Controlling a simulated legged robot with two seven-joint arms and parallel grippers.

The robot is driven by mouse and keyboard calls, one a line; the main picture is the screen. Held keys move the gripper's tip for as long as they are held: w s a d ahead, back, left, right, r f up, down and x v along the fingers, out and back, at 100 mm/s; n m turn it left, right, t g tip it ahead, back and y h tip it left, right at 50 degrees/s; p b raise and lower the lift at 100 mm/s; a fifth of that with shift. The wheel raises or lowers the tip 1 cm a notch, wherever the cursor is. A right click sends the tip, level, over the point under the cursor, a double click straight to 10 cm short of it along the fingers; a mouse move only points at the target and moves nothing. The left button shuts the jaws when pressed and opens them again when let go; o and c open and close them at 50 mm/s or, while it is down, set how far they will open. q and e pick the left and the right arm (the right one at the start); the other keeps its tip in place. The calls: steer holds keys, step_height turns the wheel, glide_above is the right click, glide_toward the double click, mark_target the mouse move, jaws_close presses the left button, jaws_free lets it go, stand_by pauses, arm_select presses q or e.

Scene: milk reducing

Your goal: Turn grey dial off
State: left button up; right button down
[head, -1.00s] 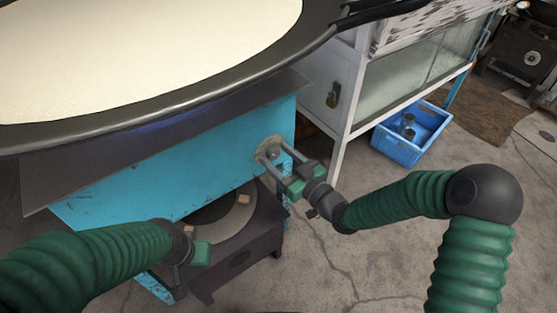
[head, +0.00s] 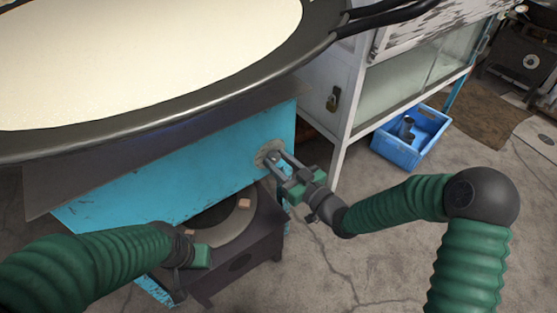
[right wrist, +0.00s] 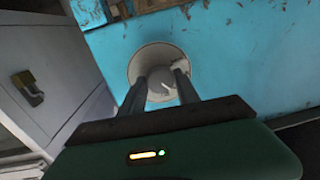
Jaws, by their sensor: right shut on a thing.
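The grey dial (right wrist: 161,85) sits on a round plate on the blue stove panel (head: 200,175). In the right wrist view it lies between the two fingers of my right gripper (right wrist: 158,82), which is shut on it. In the head view the dial's plate (head: 268,152) shows at the panel's right end, and the right gripper's (head: 273,158) fingers reach it from the lower right. The fingers hide part of the dial. A small white pointer mark shows on its right side in the wrist view. My left arm is at lower left, its fingers hard to make out.
A wide dark pan (head: 318,50) of white milk stands on the stove above the panel. A dark burner stand (head: 262,228) is below it. A white cabinet (head: 352,95) with a padlock and a blue crate (head: 398,152) are to the right. The floor at front right is clear.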

steer(key=m+p, duration=0.3)
steer(key=shift+r, duration=0.15)
steer(key=shift+f+m+p, duration=0.2)
steer(key=shift+m+p, duration=1.45)
steer(key=shift+m, duration=0.55)
steer(key=shift+d+t, duration=0.1)
steer(key=shift+t, duration=0.2)
steer(key=c, duration=0.9)
jaws_free()
steer(key=p+v, duration=0.5)
steer(key=v, duration=1.1)
steer(key=shift+s+d+f, duration=0.15)
steer(key=shift+s+d, duration=0.15)
